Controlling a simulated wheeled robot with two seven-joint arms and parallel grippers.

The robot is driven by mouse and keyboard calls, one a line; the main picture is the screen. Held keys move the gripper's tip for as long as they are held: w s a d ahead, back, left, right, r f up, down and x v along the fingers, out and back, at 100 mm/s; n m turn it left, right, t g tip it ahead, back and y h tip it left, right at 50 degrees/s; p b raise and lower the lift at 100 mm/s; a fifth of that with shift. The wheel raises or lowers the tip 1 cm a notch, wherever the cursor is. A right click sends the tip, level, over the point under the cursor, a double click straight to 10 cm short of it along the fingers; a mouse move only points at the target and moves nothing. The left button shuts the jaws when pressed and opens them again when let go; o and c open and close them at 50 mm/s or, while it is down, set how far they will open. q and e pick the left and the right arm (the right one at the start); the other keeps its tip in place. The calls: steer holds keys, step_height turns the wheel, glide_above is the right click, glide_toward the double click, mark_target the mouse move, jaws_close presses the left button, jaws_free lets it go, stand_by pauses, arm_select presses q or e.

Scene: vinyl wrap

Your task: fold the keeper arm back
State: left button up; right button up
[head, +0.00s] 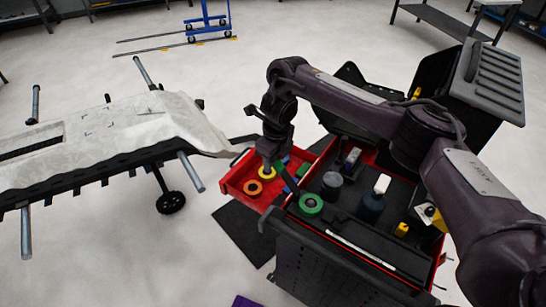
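My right arm reaches in from the right over the open black tool cart (345,262). Its gripper (270,154) points down above the open red drawer (236,184), at the drawer's far side. The fingertips are dark and small, so I cannot tell whether they are open or shut or touch anything. A thin dark bar (289,182) slants from below the gripper towards the cart's near left corner; it may be the keeper arm, but I cannot be sure. My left gripper is not in view.
The drawer holds a yellow roll (267,173) and an orange roll (253,188). A green roll (311,205) and dark bottles (371,206) stand in the cart's top. A wrapped panel on a wheeled stand (110,128) is at left.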

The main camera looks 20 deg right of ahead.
steer(key=shift+o, duration=1.1)
steer(key=shift+s+f, duration=0.1)
steer(key=shift+f, duration=0.35)
steer(key=shift+o, duration=0.8)
steer(key=shift+w+a, duration=0.1)
steer(key=shift+w, duration=0.15)
steer(key=r, duration=0.2)
steer(key=r+p, duration=0.1)
steer(key=r, duration=0.5)
steer(key=shift+s+d, duration=0.3)
steer(key=shift+s, duration=0.05)
